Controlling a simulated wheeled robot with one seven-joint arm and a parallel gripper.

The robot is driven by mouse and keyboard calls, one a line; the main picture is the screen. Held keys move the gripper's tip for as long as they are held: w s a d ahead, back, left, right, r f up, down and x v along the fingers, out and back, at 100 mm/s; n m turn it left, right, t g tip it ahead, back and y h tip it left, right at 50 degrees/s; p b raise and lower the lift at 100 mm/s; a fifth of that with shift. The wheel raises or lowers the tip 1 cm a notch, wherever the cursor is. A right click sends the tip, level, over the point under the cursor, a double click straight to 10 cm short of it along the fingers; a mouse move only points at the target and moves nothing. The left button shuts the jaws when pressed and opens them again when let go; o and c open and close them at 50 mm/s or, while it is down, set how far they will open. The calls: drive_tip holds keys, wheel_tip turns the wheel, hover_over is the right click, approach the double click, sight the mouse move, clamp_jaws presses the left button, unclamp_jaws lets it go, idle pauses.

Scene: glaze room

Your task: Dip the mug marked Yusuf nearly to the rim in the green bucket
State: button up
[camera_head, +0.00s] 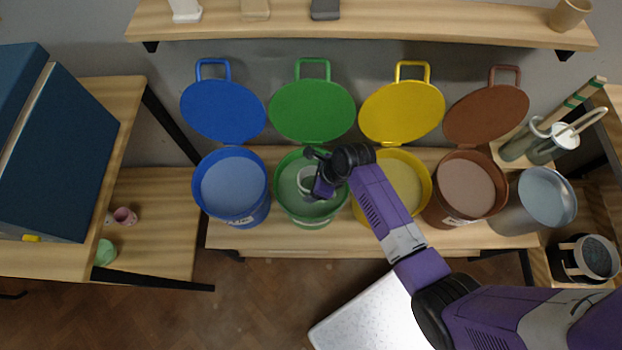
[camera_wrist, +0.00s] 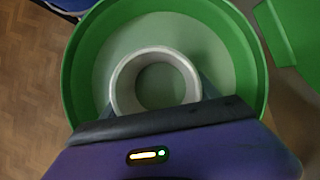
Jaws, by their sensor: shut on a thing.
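The green bucket (camera_head: 293,209) stands open between the blue and yellow buckets, with pale green glaze inside. It also fills the wrist view (camera_wrist: 82,62). A whitish mug (camera_head: 306,176) is inside the bucket's mouth. In the wrist view the mug (camera_wrist: 124,77) shows from above, its round rim facing up and looking level. My gripper (camera_head: 319,180) is shut on the mug from one side. How deep the mug sits in the glaze is hard to tell, as its lower wall is hidden. No name mark is visible.
Blue (camera_head: 246,220), yellow (camera_head: 424,206) and brown (camera_head: 437,217) buckets and a grey bucket (camera_head: 520,215) stand in the same row. Open lids stand behind the coloured ones, including the green lid (camera_head: 312,110). A shelf (camera_head: 400,20) runs above. A white board (camera_head: 370,315) lies in front.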

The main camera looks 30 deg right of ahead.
drive_tip(key=shift+r+p, duration=3.1)
drive_tip(key=shift+r, duration=0.1)
drive_tip(key=shift+r+p, duration=2.5)
drive_tip(key=shift+r, duration=0.3)
